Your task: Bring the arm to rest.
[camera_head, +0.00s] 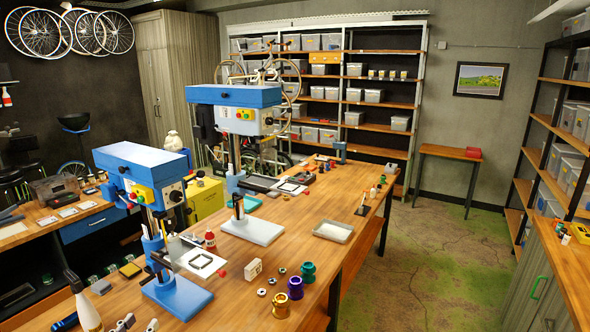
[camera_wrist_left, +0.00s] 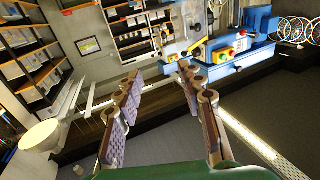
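My left gripper (camera_wrist_left: 158,76) shows in the left wrist view with its two jointed, grey-padded fingers spread apart. Nothing is between them, and they touch nothing that I can see. Beyond the fingers are the blue drill presses (camera_wrist_left: 228,58) and, to the left, the shelves and framed picture. In the head view I cannot clearly make out the left gripper. My right gripper does not show in either view.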

